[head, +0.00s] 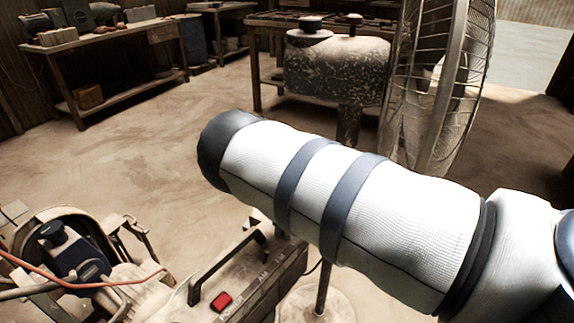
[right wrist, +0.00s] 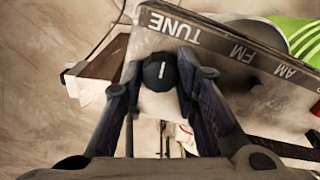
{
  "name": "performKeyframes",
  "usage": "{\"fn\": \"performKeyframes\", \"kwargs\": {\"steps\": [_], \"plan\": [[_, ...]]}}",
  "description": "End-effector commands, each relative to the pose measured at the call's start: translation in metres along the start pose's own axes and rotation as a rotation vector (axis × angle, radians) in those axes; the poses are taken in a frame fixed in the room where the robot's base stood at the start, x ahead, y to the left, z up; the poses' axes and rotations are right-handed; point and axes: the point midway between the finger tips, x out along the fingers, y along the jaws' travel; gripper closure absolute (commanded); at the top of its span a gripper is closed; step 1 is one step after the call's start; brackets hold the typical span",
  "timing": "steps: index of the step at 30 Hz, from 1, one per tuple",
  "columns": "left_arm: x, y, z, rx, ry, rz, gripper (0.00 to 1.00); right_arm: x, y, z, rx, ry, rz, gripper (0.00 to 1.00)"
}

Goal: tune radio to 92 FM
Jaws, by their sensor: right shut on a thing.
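The radio (head: 262,285) is a worn metal box with a dark carry handle and a red switch (head: 221,300). It sits at the bottom middle of the head view, partly behind my right arm. In the right wrist view its panel (right wrist: 205,50) carries the words TUNE, FM and AM, upside down. My right gripper (right wrist: 160,66) is shut on the black tuning knob (right wrist: 158,73) beside the word TUNE, one finger on each side. The knob's white mark points nearly straight up in that view. No frequency reading is legible. My left gripper is not in view.
A large fan (head: 435,85) stands behind my right arm. A machine with cables (head: 75,250) is at the lower left. A workbench (head: 110,50) stands at the back left. The floor between is clear. A green striped thing (right wrist: 298,38) lies beyond the radio panel.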

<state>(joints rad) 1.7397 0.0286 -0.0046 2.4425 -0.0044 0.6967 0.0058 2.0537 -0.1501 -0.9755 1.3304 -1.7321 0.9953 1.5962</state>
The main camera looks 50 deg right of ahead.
Motion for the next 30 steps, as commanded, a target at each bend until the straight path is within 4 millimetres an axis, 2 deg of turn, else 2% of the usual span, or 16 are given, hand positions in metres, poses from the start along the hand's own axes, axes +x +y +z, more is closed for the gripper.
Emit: {"fn": "performKeyframes", "kwargs": {"steps": [30], "plan": [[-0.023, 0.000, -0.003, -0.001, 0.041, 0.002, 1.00, -0.001, -0.001, -0.001, -0.963, 0.003, 0.000, 1.00]]}}
